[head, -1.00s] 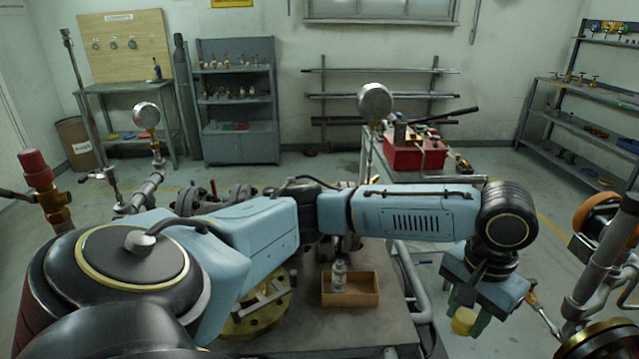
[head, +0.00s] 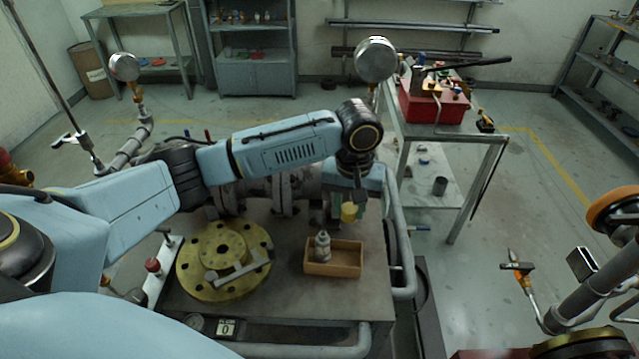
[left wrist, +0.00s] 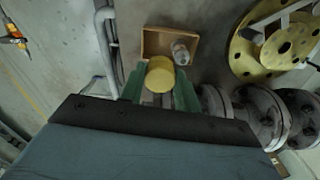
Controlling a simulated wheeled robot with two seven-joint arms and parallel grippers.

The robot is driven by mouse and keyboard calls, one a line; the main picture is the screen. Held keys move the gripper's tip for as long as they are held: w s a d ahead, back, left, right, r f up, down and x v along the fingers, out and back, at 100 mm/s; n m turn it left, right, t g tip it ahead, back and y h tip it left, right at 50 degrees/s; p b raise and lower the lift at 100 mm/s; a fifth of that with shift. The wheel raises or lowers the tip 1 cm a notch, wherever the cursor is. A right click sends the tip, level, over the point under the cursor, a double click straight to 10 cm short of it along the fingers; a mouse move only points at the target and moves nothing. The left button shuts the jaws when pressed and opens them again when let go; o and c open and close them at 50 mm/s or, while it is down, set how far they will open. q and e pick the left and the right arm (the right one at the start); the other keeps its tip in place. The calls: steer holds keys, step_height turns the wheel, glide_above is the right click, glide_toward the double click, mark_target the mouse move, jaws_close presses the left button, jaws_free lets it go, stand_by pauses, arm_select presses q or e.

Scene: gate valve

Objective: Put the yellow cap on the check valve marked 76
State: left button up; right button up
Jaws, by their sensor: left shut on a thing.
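The yellow cap (head: 349,212) is held between the green fingers of my left gripper (head: 347,208), above the back right of a small wooden tray. In the left wrist view the cap (left wrist: 160,75) sits between the fingertips of the left gripper (left wrist: 160,88). A small grey metal fitting (head: 322,247) stands upright in the left part of the tray; it also shows in the left wrist view (left wrist: 180,53). No number 76 is readable on it. The cap is apart from this fitting. My right gripper is not in view.
The wooden tray (head: 345,262) rests on a grey bench (head: 290,302). A yellow flange disc (head: 195,275) with a wrench-like tool lies to its left. Large pipework runs behind, with a gauge (head: 375,60). A trolley with a red toolbox (head: 435,108) stands beyond.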

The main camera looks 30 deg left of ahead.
arm_select(q)
steer(key=a+f+n+p, duration=0.3)
steer(key=a+n+p, duration=0.2)
steer(key=a+p, duration=0.15)
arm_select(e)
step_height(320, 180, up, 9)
arm_select(q)
steer(key=b, duration=0.5)
glide_above(323, 235)
step_height(323, 235, down, 5)
steer(key=shift+w+a, duration=0.1)
steer(key=shift+f, duration=0.25)
steer(key=shift+f+b, duration=0.4)
steer(key=shift+f, duration=0.5)
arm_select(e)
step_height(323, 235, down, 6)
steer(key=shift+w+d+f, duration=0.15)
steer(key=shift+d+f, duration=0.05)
arm_select(q)
steer(key=shift+p, duration=1.1)
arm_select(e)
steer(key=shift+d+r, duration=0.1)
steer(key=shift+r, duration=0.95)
arm_select(q)
steer(key=shift+f, duration=0.45)
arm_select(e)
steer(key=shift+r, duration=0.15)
